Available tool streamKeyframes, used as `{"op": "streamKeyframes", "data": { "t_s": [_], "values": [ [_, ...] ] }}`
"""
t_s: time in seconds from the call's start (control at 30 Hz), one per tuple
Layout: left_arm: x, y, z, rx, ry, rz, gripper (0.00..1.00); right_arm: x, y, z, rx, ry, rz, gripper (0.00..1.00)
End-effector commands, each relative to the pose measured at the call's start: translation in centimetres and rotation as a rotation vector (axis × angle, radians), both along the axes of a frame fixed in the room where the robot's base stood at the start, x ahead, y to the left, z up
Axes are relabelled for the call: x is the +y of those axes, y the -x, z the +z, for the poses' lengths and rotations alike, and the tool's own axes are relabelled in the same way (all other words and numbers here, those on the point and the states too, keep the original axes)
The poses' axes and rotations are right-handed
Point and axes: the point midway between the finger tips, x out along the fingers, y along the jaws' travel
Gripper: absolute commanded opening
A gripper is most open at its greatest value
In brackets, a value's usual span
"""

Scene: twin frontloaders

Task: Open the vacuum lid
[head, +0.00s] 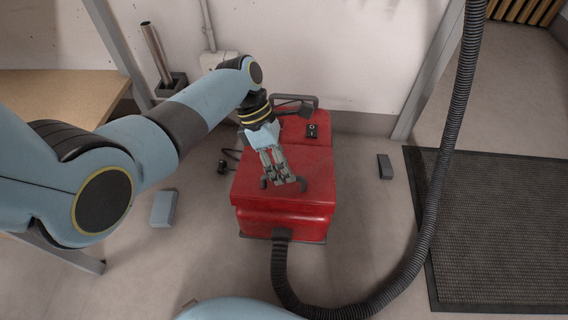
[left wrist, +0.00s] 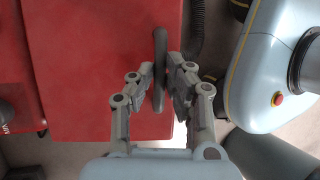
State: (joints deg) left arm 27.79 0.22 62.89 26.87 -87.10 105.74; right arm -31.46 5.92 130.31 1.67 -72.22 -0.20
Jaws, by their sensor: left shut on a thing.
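The red vacuum (head: 285,220) stands on the floor in front of me. Its lid (head: 318,168) appears to lie down flat on the body; the wrist view also shows the red lid top (left wrist: 95,60). My left gripper (head: 283,182) is over the front part of the lid. In the left wrist view its fingers (left wrist: 160,92) are shut on a dark, curved handle (left wrist: 160,45) on the lid, one finger on each side. The fingers partly hide the handle. My right gripper is in neither view.
A black ribbed hose (head: 432,200) runs from the vacuum's front and up on the right. A dark mat (head: 495,230) lies at right. A grey-blue block (head: 163,208) and a small dark block (head: 385,166) lie on the floor. A wooden table (head: 60,95) stands at left.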

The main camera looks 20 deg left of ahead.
Motion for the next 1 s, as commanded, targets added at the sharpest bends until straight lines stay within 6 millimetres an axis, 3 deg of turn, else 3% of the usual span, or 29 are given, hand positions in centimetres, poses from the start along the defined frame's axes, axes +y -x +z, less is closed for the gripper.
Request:
{"op": "streamKeyframes", "data": {
  "t_s": [0.27, 0.5, 1.0],
  "values": [
    [0.5, -1.0, 2.5, 0.003, -0.001, -0.002, 0.00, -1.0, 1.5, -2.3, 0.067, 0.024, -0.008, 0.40],
    [1.1, -3.2, 4.4, 0.125, 0.036, -0.002, 0.00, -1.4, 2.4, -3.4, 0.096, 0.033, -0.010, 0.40],
    [2.8, -8.6, 6.5, 0.115, 0.030, 0.002, 0.00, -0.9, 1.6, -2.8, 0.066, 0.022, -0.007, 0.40]
  ]
}}
